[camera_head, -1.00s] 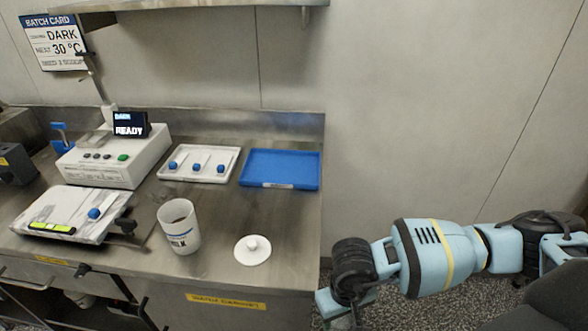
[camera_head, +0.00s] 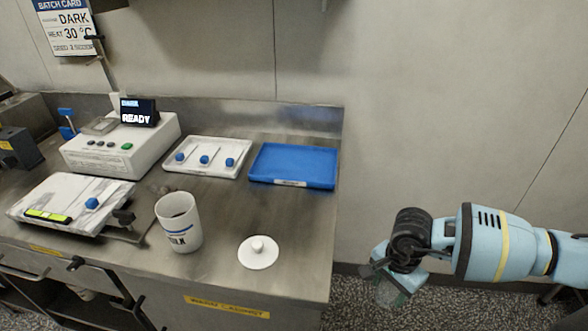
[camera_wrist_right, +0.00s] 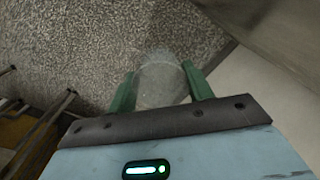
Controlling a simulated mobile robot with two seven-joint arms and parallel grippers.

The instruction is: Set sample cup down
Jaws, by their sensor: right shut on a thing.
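My right gripper (camera_head: 388,284) is in the air to the right of the steel counter, over the speckled floor. In the right wrist view its green fingers (camera_wrist_right: 161,88) are shut on a clear, see-through sample cup (camera_wrist_right: 160,84). The cup also shows faintly at the fingertips in the head view (camera_head: 390,295). It is hard to make out what is in it. My left gripper is not in view.
On the steel counter (camera_head: 310,235) stand a white cup with a blue band (camera_head: 180,225), a white lid (camera_head: 258,252), a blue tray (camera_head: 293,166), a white tray with blue-handled tools (camera_head: 208,142), a machine reading READY (camera_head: 95,155) and a marble slab (camera_head: 60,192). Bare counter lies around the lid.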

